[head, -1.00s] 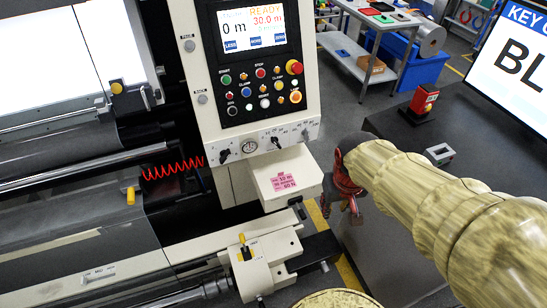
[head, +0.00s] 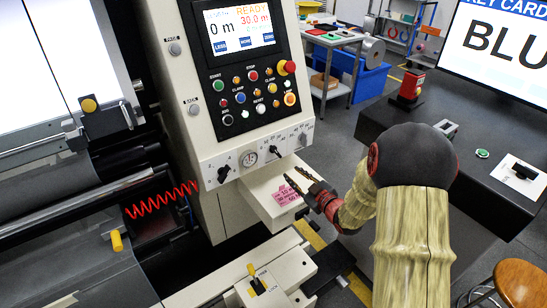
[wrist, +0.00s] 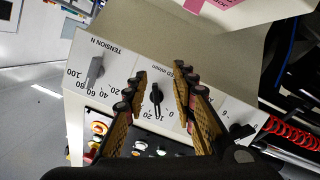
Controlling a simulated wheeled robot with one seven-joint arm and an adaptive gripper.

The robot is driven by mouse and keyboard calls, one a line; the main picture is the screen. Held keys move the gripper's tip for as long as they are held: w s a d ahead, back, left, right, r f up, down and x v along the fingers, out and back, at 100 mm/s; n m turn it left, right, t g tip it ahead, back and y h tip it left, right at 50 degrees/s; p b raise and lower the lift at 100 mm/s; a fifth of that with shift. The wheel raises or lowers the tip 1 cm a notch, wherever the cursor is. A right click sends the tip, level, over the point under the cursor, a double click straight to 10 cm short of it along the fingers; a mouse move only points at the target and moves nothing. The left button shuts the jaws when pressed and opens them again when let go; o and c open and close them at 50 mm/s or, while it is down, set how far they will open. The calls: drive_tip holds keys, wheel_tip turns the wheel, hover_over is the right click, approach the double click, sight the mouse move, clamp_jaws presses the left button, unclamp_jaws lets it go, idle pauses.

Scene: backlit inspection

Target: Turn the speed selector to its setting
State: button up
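The speed selector appears to be the middle black knob (head: 275,150) on the pale strip below the operator panel. It also shows in the wrist view (wrist: 156,95), upright between my fingers, with a numbered scale below it; its exact setting is too small to read. My gripper (head: 294,178) is open and empty in front of the strip, below and right of the knob. In the wrist view my gripper (wrist: 160,75) has a finger on each side of the knob, with gaps; I see no contact.
The tension knob (wrist: 96,70) and another black knob (wrist: 241,130) flank the selector. A pale box with a pink label (head: 286,194) juts out below the strip. Buttons and a red emergency stop (head: 289,67) are above. A dark table (head: 470,130) stands right.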

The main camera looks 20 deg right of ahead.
drive_tip(key=n+t+y, duration=0.1)
drive_tip(key=t, duration=0.1)
approach(278, 153)
drive_tip(key=w, duration=0.2)
drive_tip(key=shift+w+a+b, duration=0.3)
drive_tip(key=shift+w+b, duration=0.05)
drive_tip(key=shift+w, duration=0.95)
drive_tip(key=shift+w+a+b, duration=0.3)
drive_tip(key=shift+w+b, duration=0.05)
drive_tip(key=shift+w, duration=0.9)
drive_tip(key=shift+w+a+b, duration=0.3)
drive_tip(key=shift+w+b, duration=0.05)
drive_tip(key=shift+w, duration=0.95)
drive_tip(key=c, duration=0.3)
clamp_jaws()
drive_tip(key=shift+f, duration=0.1)
